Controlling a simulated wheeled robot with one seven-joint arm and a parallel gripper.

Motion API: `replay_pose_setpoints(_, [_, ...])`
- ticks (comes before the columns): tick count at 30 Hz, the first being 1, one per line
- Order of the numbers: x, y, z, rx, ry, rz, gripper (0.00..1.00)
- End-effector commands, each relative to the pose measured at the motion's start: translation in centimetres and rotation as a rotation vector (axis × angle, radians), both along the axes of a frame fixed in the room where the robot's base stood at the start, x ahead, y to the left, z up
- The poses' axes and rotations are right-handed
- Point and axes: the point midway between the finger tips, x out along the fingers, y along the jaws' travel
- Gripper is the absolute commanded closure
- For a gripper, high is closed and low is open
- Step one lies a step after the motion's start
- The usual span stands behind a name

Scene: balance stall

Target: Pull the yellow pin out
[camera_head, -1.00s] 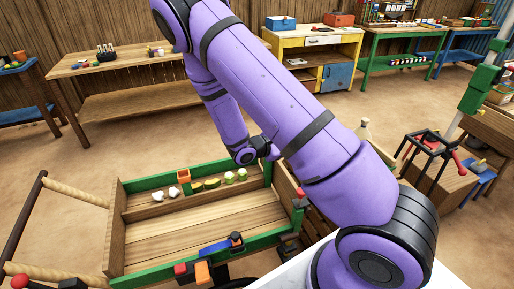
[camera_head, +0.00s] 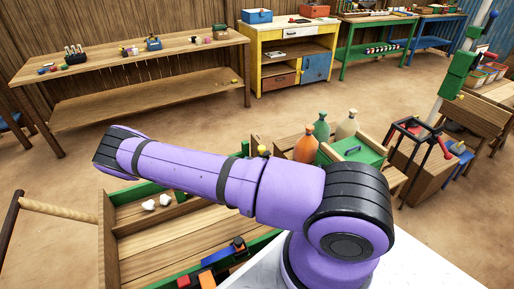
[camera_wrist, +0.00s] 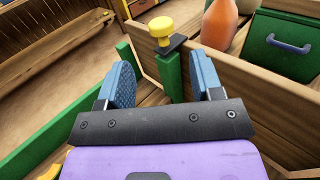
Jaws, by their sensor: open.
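The yellow pin (camera_wrist: 160,27) has a round yellow knob and stands upright on a dark plate atop a green post (camera_wrist: 170,75), at the corner of the wooden cart. Its knob also shows in the head view (camera_head: 263,150), just above my purple arm. My gripper (camera_wrist: 164,72) is open and empty in the wrist view. Its two blue-padded fingers point toward the pin, with the green post between them in the picture and the knob beyond the fingertips. I see no contact. My arm hides the gripper in the head view.
The cart's green rail (camera_wrist: 60,140) runs along the left. An orange bottle (camera_wrist: 219,24) and a green box (camera_wrist: 285,42) with a blue handle stand in the compartment at right. White lumps (camera_head: 157,202) lie in the cart. Open floor lies behind it.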

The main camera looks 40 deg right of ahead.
Motion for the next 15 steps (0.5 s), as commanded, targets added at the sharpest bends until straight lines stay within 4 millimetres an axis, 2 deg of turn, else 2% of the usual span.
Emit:
replay_pose_setpoints(5, [0.9, -1.7, 0.0, 0.001, -0.001, -0.003, 0.40])
replay_pose_setpoints(15, [3.9, -6.7, 0.0, 0.000, -0.001, -0.002, 0.40])
